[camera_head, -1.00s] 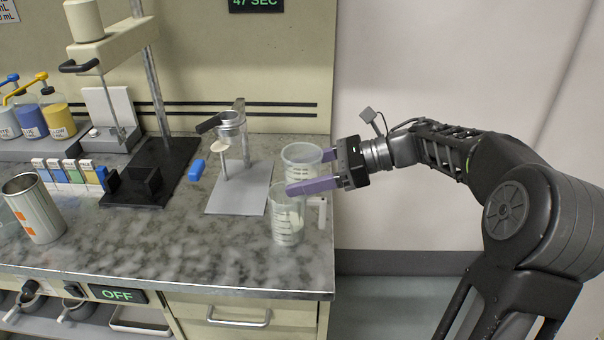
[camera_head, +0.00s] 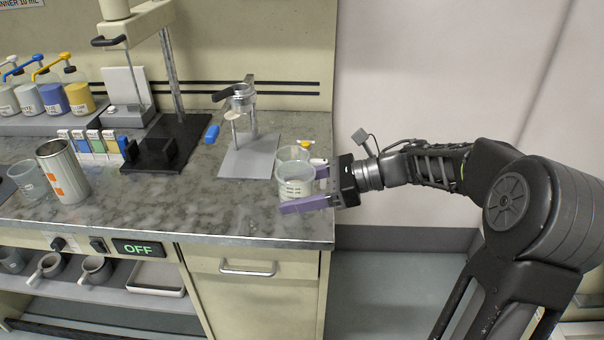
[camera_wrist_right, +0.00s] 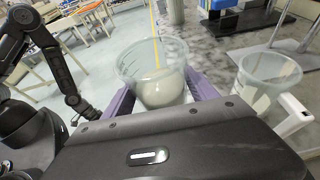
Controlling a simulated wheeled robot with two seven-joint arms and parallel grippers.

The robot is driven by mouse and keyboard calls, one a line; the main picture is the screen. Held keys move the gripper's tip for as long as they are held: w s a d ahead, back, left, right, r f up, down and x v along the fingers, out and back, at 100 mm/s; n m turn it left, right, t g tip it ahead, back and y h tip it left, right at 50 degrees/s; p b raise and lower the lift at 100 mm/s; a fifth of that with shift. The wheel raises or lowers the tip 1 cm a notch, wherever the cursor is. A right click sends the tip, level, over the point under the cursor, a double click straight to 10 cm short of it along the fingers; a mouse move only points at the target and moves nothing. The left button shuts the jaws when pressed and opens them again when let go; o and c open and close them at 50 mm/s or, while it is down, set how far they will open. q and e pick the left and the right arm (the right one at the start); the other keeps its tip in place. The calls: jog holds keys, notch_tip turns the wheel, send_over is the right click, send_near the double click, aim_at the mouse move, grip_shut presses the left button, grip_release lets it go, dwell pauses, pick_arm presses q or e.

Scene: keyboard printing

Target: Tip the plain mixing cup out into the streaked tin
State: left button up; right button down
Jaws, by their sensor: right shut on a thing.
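My right gripper (camera_head: 322,187) has its purple fingers shut around a clear cup (camera_head: 295,186) near the bench's right end. The cup is upright and looks lifted. In the right wrist view, the held cup (camera_wrist_right: 155,72) has whitish material in it. A second clear cup with a white handle (camera_head: 290,154) stands just behind it; in the right wrist view it is to the right (camera_wrist_right: 266,72). The grey metal tin with orange marks (camera_head: 66,176) stands upright at the far left of the bench. My left gripper is not in view.
Another clear cup (camera_head: 27,182) stands left of the tin. The front strip of bench (camera_head: 190,215) between tin and held cup is clear.

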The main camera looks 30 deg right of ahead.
pick_arm(q)
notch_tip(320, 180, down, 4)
jog(key=b, duration=0.3)
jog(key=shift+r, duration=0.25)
pick_arm(e)
jog(key=s+a+f, duration=0.1)
jog(key=a+f, duration=0.3)
jog(key=f, duration=0.6)
jog(key=a+f, duration=0.4)
jog(key=f, duration=0.7)
jog(key=shift+s+m+t, duration=0.3)
jog(key=shift+s, duration=0.05)
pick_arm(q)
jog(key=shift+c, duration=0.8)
